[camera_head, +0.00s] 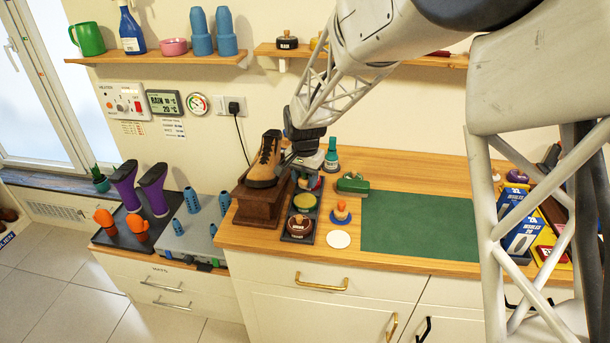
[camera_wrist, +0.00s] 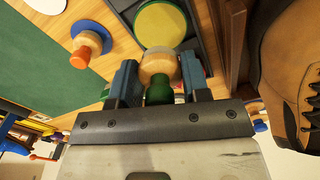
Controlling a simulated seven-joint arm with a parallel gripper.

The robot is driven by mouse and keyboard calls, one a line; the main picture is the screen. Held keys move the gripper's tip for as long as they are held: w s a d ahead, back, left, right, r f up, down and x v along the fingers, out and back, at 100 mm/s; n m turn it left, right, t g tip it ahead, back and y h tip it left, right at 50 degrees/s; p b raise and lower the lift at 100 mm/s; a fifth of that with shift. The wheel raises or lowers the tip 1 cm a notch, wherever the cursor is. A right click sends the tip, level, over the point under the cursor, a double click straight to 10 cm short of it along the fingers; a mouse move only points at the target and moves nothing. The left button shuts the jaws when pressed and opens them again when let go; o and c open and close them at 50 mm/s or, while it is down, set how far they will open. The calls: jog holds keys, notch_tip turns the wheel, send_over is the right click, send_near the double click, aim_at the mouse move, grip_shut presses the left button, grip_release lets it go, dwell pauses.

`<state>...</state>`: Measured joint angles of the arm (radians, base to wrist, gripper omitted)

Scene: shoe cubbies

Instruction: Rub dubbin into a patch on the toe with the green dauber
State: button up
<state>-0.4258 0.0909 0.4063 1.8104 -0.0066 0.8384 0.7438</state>
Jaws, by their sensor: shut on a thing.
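My gripper (camera_wrist: 159,74) is shut on the green dauber (camera_wrist: 158,88), which has a green knob and a pale wooden body. In the head view my gripper (camera_head: 306,160) hangs just right of the boot, above the tray, and hides most of the dauber. The brown boot (camera_head: 265,160) stands on a wooden stand (camera_head: 257,206); its side fills the right of the wrist view (camera_wrist: 288,75). A round tin with a yellow-green top (camera_wrist: 160,25) lies beyond the dauber's head in the dark tray (camera_head: 314,226). I cannot tell whether dauber and tin touch.
An orange-knobbed dauber (camera_head: 341,211) stands on a blue dish right of the tray. A dark red-brown tin (camera_head: 299,226) is in the tray's front. A white disc (camera_head: 339,239), green brush (camera_head: 352,184) and green bottle (camera_head: 331,157) are near. The green mat (camera_head: 420,226) is clear.

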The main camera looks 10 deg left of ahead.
aim_at(305, 201)
jog(key=shift+f, duration=2.4)
jog(key=shift+f, duration=0.65)
dwell(1.1)
jog(key=shift+r, duration=0.2)
jog(key=shift+r, duration=3.4)
jog(key=w+d+r+n, duration=0.1)
jog(key=w+d+r, duration=0.2)
jog(key=w+d, duration=0.3)
jog(key=w+d+r+n, duration=0.1)
jog(key=w+d+r, duration=0.2)
jog(key=d, duration=1.1)
jog(key=w+d+r+n, duration=0.1)
jog(key=w+d+r, duration=0.3)
jog(key=w+d, duration=0.6)
jog(key=shift+n, duration=0.3)
